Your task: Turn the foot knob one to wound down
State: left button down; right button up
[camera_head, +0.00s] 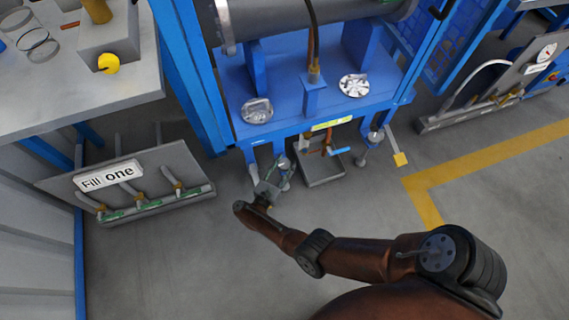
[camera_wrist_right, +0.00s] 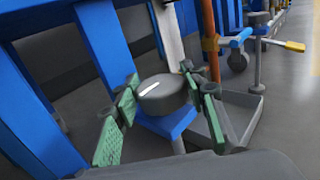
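A dark grey round foot knob (camera_wrist_right: 162,94) with a white bar mark on top shows in the right wrist view. It sits on a blue foot of the stand, between the green-padded fingers of my right gripper (camera_wrist_right: 160,76). The pads lie close against both sides of the knob, with no clear gap. In the head view, my right gripper (camera_head: 275,180) is low at the front left foot of the blue stand (camera_head: 310,100) and partly covers the knob there. No number on the knob can be read. My left gripper is out of view.
A grey tray (camera_head: 320,172) stands right of the foot, under a copper pipe and a blue-handled valve. A board labelled "Fill one" (camera_head: 108,175) stands left. The floor in front is clear.

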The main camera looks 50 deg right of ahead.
jog(key=o, duration=0.4)
jog(key=shift+o, duration=0.2)
jog(key=v, duration=1.2)
